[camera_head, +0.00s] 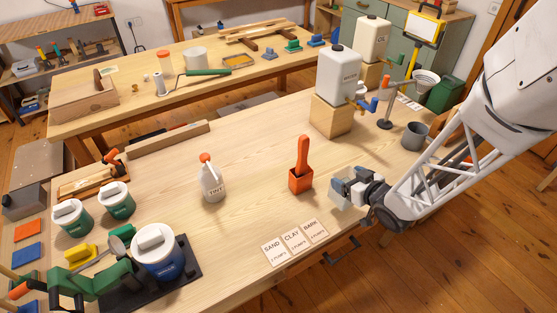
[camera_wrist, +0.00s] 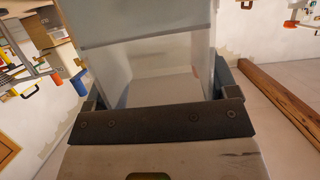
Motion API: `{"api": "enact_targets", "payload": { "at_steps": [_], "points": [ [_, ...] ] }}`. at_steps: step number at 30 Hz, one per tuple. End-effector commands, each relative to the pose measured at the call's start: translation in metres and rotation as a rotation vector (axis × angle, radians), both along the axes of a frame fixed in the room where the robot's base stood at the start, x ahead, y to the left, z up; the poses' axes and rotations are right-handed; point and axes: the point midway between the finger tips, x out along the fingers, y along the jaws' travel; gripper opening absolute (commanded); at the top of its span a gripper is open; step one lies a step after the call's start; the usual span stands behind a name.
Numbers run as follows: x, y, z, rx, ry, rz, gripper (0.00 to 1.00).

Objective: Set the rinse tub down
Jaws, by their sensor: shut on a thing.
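The rinse tub (camera_head: 343,196) is a pale, box-shaped tub at the right front of the workbench in the head view. My gripper (camera_head: 354,181) is shut on it from the right, with blue-grey fingers. In the wrist view the tub (camera_wrist: 150,65) fills the middle, pale grey and smooth-walled, between the fingers at both sides. It looks empty where I can see in. I cannot tell whether its underside touches the bench top. My gripper partly hides its right side.
An orange holder with a handled tool (camera_head: 301,172) stands left of the tub. Labelled cards (camera_head: 294,241) lie nearer the front edge. A white dispenser (camera_head: 338,77) on a wooden block, a grey cup (camera_head: 414,136) and a tint bottle (camera_head: 212,183) also stand here. Bare bench top (camera_head: 255,140) lies between.

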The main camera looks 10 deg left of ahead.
Motion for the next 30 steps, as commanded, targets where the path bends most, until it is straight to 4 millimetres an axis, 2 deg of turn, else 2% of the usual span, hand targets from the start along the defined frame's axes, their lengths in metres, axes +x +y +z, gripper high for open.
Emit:
{"api": "enact_targets", "payload": {
  "at_steps": [5,11,30],
  "points": [
    [0.002,0.0,0.0,0.001,-0.001,0.0,0.26],
    [0.014,0.003,-0.002,0.0,0.0,0.001,0.26],
    [0.105,0.024,-0.01,0.001,-0.001,0.0,0.26]
  ]
}}
